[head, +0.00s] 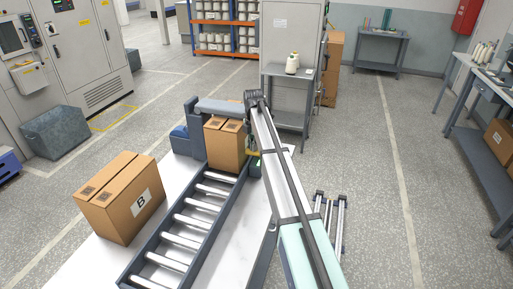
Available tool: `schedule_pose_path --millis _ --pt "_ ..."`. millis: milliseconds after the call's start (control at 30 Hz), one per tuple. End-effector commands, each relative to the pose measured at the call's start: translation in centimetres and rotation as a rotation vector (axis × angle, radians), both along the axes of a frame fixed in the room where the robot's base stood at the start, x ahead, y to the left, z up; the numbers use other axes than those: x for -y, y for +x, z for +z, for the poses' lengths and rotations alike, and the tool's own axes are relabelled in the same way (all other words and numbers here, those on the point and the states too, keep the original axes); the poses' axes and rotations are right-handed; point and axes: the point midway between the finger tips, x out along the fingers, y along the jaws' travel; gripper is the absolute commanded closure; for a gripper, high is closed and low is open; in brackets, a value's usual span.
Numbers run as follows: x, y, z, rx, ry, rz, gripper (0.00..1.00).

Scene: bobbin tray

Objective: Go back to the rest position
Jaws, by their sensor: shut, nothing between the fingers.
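My arm reaches from the bottom of the head view up and away, over the right side of the roller conveyor (190,215). Its far end is a dark joint near the upper middle of the picture. I cannot make out my gripper; it is out of sight beyond or behind the arm. No held thing shows.
A cardboard box (224,148) stands at the conveyor's far end under a grey frame (222,107). A box marked B (122,205) stands on the white table (75,270) at left. A small grey table (290,75) with a bobbin (292,63) stands beyond the arm.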

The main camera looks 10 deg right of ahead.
Motion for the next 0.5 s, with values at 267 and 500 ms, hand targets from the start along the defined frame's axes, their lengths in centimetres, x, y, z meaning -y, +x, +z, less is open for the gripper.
schedule_pose_path --millis 267,500 --pt "0.3 0.6 2.7 -0.001 0.000 0.000 1.00" --pt "0.4 0.6 2.7 -0.001 0.000 0.000 1.00"
